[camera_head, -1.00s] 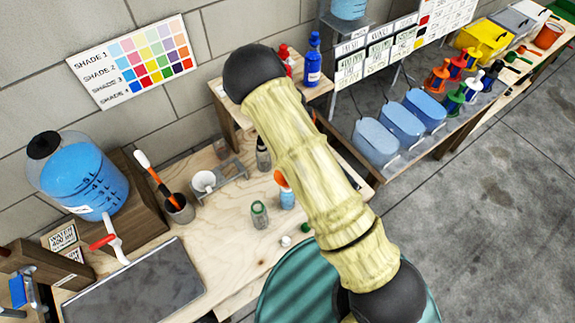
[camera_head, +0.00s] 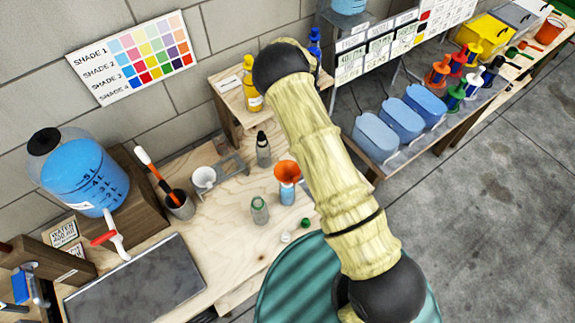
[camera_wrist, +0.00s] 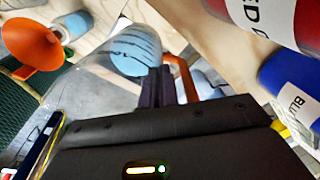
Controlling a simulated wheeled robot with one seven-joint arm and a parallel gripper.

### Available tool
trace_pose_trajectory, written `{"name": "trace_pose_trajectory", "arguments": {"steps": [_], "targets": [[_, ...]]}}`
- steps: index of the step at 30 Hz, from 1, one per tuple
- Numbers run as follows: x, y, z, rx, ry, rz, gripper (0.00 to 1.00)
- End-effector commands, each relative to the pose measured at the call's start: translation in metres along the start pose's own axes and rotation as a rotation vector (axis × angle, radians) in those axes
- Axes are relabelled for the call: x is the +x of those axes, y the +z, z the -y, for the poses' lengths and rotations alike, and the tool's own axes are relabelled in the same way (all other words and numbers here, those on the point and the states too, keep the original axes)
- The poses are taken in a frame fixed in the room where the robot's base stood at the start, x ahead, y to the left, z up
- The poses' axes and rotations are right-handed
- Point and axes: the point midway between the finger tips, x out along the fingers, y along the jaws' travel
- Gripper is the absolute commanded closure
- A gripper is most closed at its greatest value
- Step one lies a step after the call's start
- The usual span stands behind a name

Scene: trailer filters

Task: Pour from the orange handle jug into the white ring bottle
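In the wrist view, the clear jug's orange handle (camera_wrist: 184,78) rises beside my gripper's dark fingers (camera_wrist: 160,86), which appear closed on it. The jug's clear body (camera_wrist: 95,75) has dark measuring marks, and blue liquid shows through it. Jug and gripper are hidden behind my arm in the head view. An orange funnel (camera_head: 287,171) sits in a bottle with blue contents (camera_head: 287,194) on the bench; the funnel hides its neck, so I cannot make out a white ring. The funnel also shows in the wrist view (camera_wrist: 32,45), apart from the jug.
A green-ringed bottle (camera_head: 259,211) stands left of the funnel bottle. A dark-topped bottle (camera_head: 263,150) stands behind. A white cap (camera_head: 285,237) and green cap (camera_head: 305,223) lie in front. A raised shelf (camera_head: 232,100) holds a yellow bottle (camera_head: 252,85). Blue bins (camera_head: 375,138) stand right.

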Motion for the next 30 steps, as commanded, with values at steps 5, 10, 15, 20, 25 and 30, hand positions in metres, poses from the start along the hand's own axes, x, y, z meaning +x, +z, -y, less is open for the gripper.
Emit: {"name": "trace_pose_trajectory", "arguments": {"steps": [5, 10, 15, 20, 25, 30], "targets": [[-0.021, -0.002, 0.006, -0.001, 0.027, 0.013, 1.0], [-0.04, -0.005, 0.01, -0.001, 0.057, 0.024, 1.0], [-0.058, -0.007, 0.015, -0.001, 0.087, 0.037, 1.0], [-0.074, -0.009, 0.019, -0.001, 0.113, 0.048, 1.0], [-0.086, -0.01, 0.021, -0.002, 0.134, 0.056, 1.0], [-0.09, -0.01, 0.022, -0.002, 0.142, 0.058, 1.0]]}}
